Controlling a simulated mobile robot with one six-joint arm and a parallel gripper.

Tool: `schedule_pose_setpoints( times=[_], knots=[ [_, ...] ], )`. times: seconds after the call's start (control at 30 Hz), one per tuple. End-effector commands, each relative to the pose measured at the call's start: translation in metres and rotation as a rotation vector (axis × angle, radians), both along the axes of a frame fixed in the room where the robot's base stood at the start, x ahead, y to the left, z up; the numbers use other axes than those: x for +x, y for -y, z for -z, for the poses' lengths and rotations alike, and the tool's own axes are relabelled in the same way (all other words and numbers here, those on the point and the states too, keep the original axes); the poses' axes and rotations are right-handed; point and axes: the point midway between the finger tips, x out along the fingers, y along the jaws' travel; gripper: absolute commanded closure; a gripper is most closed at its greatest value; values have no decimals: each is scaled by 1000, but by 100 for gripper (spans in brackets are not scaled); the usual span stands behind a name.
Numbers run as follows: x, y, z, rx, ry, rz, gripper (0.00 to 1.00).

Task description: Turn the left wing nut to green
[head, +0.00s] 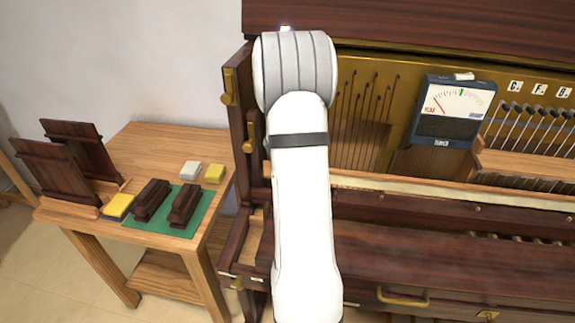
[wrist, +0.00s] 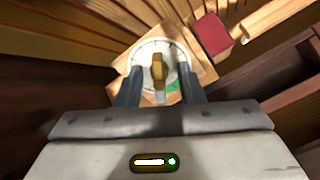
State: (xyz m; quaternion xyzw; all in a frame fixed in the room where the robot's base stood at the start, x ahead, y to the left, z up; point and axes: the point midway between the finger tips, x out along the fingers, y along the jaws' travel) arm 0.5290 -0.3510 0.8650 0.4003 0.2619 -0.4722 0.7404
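A brass wing nut (wrist: 157,70) stands at the middle of a round white dial (wrist: 143,58) on a wooden block in the wrist view. Its wings look roughly upright in the picture. A green patch (wrist: 173,86) shows on the dial's lower right, beside the nut's lower end. My gripper (wrist: 159,80) is open, with one dark finger on each side of the nut and a visible gap to each. In the head view my arm hides the dial, the nut and the gripper.
A red block (wrist: 210,35) lies right of the dial in the wrist view. In the head view a tuner meter (head: 444,125) stands inside the open piano. A side table (head: 165,138) at left holds dark blocks, sponges and a green mat (head: 203,213).

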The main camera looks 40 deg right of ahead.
Motion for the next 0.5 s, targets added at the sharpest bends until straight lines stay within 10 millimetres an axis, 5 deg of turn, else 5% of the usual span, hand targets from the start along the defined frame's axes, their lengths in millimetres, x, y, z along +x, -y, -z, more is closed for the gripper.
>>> schedule_pose_setpoints(
  times=[0.5],
  knots=[
    [-4,-4,-7,0,0,1,65]
  ],
)
